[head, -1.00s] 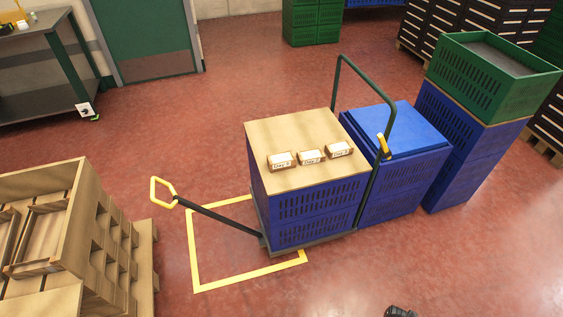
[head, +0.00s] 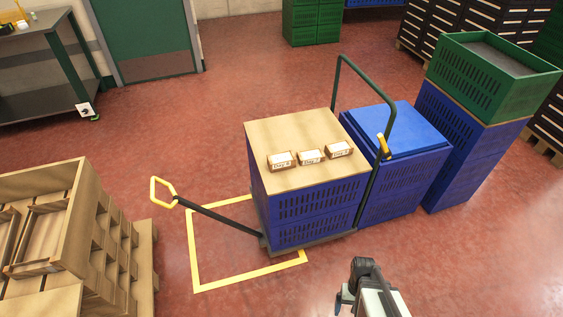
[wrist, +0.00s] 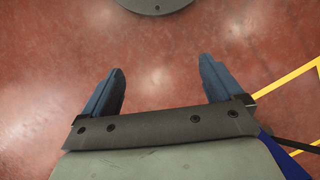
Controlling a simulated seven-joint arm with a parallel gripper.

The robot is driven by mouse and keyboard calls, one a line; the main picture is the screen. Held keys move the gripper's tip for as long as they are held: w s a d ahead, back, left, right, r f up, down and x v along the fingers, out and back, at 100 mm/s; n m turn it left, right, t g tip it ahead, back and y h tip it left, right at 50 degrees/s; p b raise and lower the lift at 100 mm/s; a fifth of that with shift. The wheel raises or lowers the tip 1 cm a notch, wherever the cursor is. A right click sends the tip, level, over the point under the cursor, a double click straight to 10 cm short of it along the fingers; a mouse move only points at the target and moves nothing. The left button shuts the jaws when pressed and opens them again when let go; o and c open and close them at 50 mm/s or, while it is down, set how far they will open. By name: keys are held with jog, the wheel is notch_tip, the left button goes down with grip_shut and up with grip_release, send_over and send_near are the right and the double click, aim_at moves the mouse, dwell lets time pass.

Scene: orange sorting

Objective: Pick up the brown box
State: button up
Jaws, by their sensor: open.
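Three small brown boxes with white day labels sit in a slanted row on the tan top of a blue crate stack (head: 310,202) in the head view. They are the left box (head: 281,161), the middle box (head: 311,157) and the right box (head: 340,150). The task's wording does not tell which one. My gripper (wrist: 161,68) is open in the wrist view, with two dark blue fingers apart and only red floor between them. In the head view my arm is at the bottom, in front of the stack and well short of the boxes. No box shows in the wrist view.
The stack stands on a cart with a yellow-ended handle (head: 163,192) and a tall green bar (head: 389,95). Blue crates (head: 400,165) and a green crate (head: 495,85) stand to the right. Wooden crates (head: 75,230) are at left. Open floor lies in front.

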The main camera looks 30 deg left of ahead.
jog(key=w+a+r+n+t, duration=0.1)
jog(key=w+a+r, duration=0.2)
jog(key=w+a, duration=0.4)
jog(key=w+a+r+n+t, duration=0.2)
jog(key=w+a+r, duration=0.15)
jog(key=a, duration=0.55)
jog(key=n+t+h, duration=0.2)
jog(key=n+t, duration=0.2)
jog(key=n, duration=1.6)
send_near(281, 157)
jog(key=x, duration=0.5)
jog(key=shift+w+a, duration=0.1)
jog(key=shift+w, duration=0.1)
jog(key=shift+x, duration=2.8)
jog(key=shift+s+f, duration=0.2)
jog(key=shift+f, duration=0.05)
